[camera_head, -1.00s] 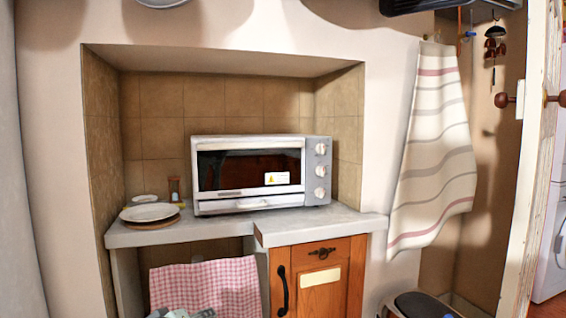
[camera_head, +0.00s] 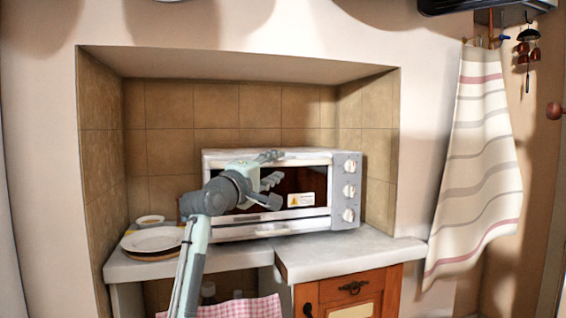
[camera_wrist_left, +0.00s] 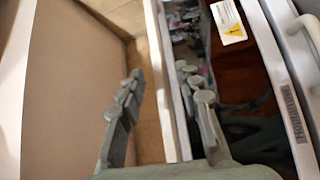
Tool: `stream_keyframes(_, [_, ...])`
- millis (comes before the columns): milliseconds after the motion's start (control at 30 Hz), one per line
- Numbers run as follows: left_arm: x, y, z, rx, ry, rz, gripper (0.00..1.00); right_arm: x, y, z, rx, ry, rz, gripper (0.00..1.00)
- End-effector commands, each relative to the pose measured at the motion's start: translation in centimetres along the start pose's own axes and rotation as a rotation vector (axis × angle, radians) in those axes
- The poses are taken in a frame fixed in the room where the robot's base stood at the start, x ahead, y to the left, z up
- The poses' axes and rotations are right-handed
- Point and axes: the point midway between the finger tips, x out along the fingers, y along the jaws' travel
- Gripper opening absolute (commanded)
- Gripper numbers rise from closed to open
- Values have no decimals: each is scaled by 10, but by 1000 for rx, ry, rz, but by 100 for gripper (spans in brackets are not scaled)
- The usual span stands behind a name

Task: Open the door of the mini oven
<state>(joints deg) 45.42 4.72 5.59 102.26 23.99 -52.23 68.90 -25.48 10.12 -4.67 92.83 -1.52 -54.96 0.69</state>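The mini oven (camera_head: 348,190) is a white and grey box on the counter in a tiled niche, with knobs on its right side. Its dark glass door (camera_head: 314,184) looks closed, with a warning label and a pale strip with a bar handle (camera_head: 264,231) below. My left gripper (camera_head: 270,170) is in front of the door's upper left part, covering some of the glass. Its fingers are apart and empty. In the left wrist view the open fingers (camera_wrist_left: 160,95) show on either side of the oven's pale upper edge; contact cannot be told. My right gripper is out of view.
White plates (camera_head: 153,239) stand left of the oven. The counter (camera_head: 330,261) has a narrow clear strip in front. A wooden cabinet (camera_head: 385,290) and a pink checked cloth (camera_head: 240,307) are below. A striped towel (camera_head: 482,160) hangs at right.

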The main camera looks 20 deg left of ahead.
Motion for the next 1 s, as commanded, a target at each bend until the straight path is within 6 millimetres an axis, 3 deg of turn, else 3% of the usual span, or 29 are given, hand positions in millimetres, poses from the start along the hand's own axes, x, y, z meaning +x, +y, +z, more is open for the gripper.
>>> stream_keyframes(233, [31, 0, 0, 2, 0, -2, 34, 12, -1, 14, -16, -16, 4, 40])
stream_keyframes(567, [35, 0, 0, 3, 0, 0, 34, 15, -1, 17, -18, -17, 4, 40])
stream_keyframes(833, [35, -1, 0, 3, 0, -1, 2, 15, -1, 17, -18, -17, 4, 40])
stream_keyframes(1000, [35, -1, 0, 3, 0, -1, 0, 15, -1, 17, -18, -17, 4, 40])
